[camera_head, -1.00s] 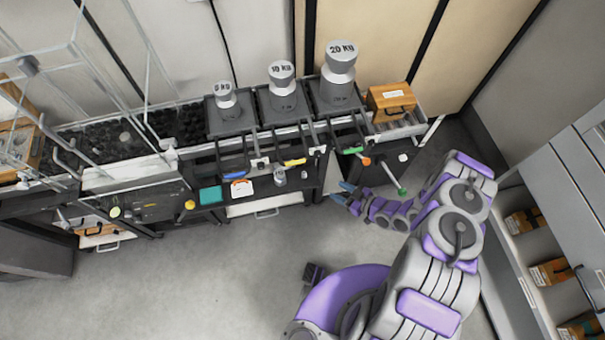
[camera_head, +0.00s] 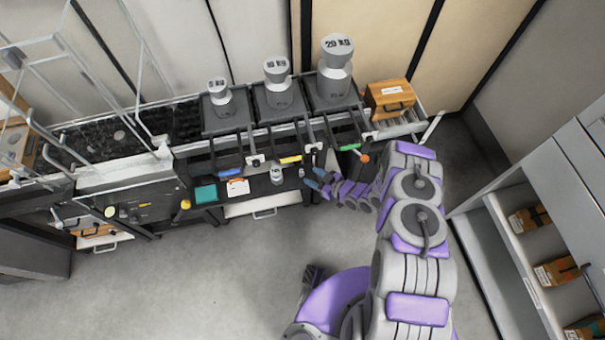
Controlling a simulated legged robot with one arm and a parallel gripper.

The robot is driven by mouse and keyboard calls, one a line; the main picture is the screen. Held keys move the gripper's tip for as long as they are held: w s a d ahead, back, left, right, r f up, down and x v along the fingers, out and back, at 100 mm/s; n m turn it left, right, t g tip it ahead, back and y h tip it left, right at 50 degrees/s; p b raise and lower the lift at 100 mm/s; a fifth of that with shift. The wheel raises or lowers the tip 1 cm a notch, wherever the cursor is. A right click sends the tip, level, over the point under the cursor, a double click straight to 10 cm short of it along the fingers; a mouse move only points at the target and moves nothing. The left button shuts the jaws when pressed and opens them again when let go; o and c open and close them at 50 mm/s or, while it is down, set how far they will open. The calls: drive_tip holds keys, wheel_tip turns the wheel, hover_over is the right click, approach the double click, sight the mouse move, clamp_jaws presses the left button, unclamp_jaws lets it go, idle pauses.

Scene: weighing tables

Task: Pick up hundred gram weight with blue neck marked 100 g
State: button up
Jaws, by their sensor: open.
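A small silver weight (camera_head: 276,175) stands upright on the dark lower shelf below the large weights. Its marking and neck colour are too small to read. My gripper (camera_head: 311,178) is just right of it, pointing left toward it, with its blue-tipped fingers apart and nothing between them. A gap remains between the fingertips and the small weight.
Large weights marked 20 KG (camera_head: 336,75), 10 KG (camera_head: 279,90) and a smaller one (camera_head: 221,98) stand on dark platforms above. A teal block (camera_head: 206,194) and a white card (camera_head: 238,187) lie left of the small weight. Floor in front is clear.

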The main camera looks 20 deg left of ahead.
sight(303, 172)
drive_tip(key=b+x, duration=0.1)
drive_tip(key=x, duration=0.3)
drive_tip(key=shift+w+f, duration=0.1)
drive_tip(key=shift+w, duration=0.05)
drive_tip(key=shift+a+f, duration=0.15)
drive_tip(key=shift+a, duration=0.4)
drive_tip(key=shift+d, duration=0.5)
drive_tip(key=c, duration=0.4)
drive_tip(key=shift+c, duration=1.2)
drive_tip(key=shift+a, duration=0.3)
clamp_jaws()
